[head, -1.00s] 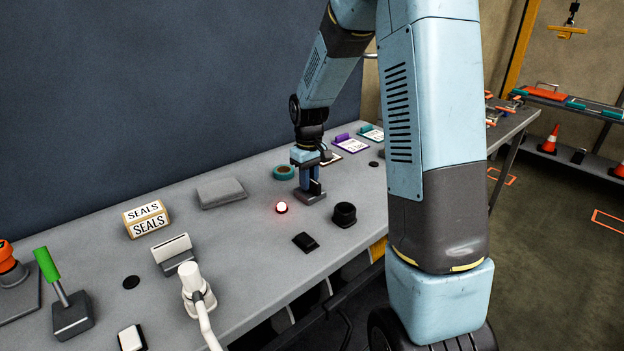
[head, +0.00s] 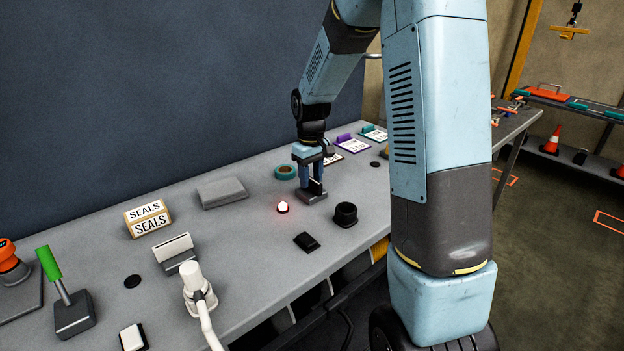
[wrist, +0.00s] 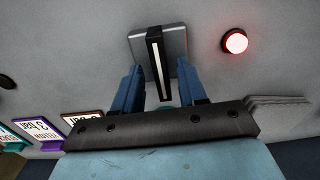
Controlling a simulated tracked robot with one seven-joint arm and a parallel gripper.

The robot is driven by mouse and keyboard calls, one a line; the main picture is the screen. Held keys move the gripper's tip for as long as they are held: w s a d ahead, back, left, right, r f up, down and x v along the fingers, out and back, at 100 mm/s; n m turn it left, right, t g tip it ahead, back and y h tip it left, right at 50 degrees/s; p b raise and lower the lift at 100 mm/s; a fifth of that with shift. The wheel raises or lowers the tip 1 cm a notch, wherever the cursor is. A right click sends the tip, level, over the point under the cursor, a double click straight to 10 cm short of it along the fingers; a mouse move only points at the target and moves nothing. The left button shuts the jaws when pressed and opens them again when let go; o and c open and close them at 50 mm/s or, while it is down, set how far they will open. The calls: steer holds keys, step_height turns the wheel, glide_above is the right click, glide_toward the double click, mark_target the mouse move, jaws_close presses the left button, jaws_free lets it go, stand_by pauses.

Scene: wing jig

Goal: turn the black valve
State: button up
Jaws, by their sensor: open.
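The black valve (wrist: 155,60) is a black bar handle with a white stripe, standing on a square grey base (wrist: 174,42). In the head view its base (head: 312,197) sits on the grey bench, right below my gripper. My gripper (head: 311,182) points down over it. In the wrist view my gripper (wrist: 159,72) is open, with one blue finger on each side of the handle. Gaps show between the fingers and the bar, so it is not gripped. The head view does not show clearly how far down the fingers reach.
A lit red button (head: 283,207) and a round black knob (head: 345,214) are close by on the bench. Teal tape (head: 286,172) lies behind, near a grey folded pad (head: 222,192). A white tap-like fitting (head: 197,288) and a green-handled lever (head: 62,290) stand at left.

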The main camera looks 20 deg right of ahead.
mark_target(311, 179)
step_height(311, 179, up, 12)
steer(key=shift+r, duration=0.25)
stand_by(0.4)
steer(key=s+r+m+t, duration=0.1)
steer(key=s+r, duration=0.3)
steer(key=s, duration=0.3)
steer(key=s+r+m+t, duration=0.15)
steer(key=s+r, duration=0.25)
steer(key=s, duration=0.4)
steer(key=s+m+t, duration=0.2)
steer(key=s+t, duration=0.1)
steer(key=s, duration=1.1)
steer(key=shift+d, duration=0.45)
steer(key=shift+s, duration=0.3)
